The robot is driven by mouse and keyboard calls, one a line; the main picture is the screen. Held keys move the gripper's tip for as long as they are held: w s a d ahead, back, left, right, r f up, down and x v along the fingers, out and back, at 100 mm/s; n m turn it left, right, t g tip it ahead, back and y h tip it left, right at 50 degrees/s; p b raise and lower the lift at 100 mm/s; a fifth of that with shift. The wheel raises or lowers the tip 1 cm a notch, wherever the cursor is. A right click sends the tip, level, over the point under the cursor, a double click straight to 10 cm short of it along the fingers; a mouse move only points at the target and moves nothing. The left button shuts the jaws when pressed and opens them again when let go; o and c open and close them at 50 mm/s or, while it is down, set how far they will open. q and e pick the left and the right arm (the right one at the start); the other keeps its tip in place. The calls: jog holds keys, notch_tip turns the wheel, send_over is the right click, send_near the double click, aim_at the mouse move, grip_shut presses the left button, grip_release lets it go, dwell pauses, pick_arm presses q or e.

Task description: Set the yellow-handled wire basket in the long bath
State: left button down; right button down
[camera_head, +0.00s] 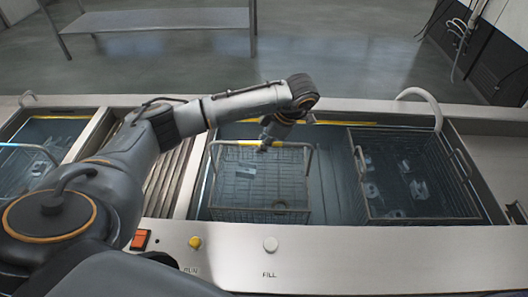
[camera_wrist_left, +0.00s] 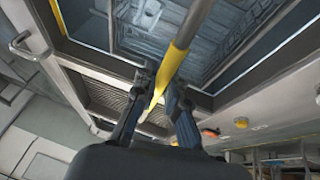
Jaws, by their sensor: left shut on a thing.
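The yellow-handled wire basket (camera_head: 262,190) is at the left part of the long bath (camera_head: 335,222) in the head view, upright, with its grey side bars rising to a yellow grip (camera_head: 237,143). My left gripper (camera_head: 267,143) is above the basket, shut on the yellow grip. In the left wrist view the fingers of my left gripper (camera_wrist_left: 161,96) lie on both sides of the yellow handle (camera_wrist_left: 183,50). The basket's body appears within the bath opening. I cannot tell whether it rests on the bath's floor. My right gripper is not in view.
A second wire basket (camera_head: 420,215) holding several parts stands in the right of the long bath. A pale curved pipe (camera_head: 424,97) is behind it. A slatted section (camera_head: 172,178) separates a smaller bath at the left. The front panel has a red switch (camera_head: 141,240) and knobs.

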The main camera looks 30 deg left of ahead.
pick_arm(q)
jog(key=shift+f, duration=0.25)
notch_tip(320, 180, down, 3)
jog(key=shift+f+p, duration=0.15)
jog(key=shift+p, duration=0.15)
jog(key=c, duration=1.4)
grip_release()
jog(key=shift+s, duration=0.1)
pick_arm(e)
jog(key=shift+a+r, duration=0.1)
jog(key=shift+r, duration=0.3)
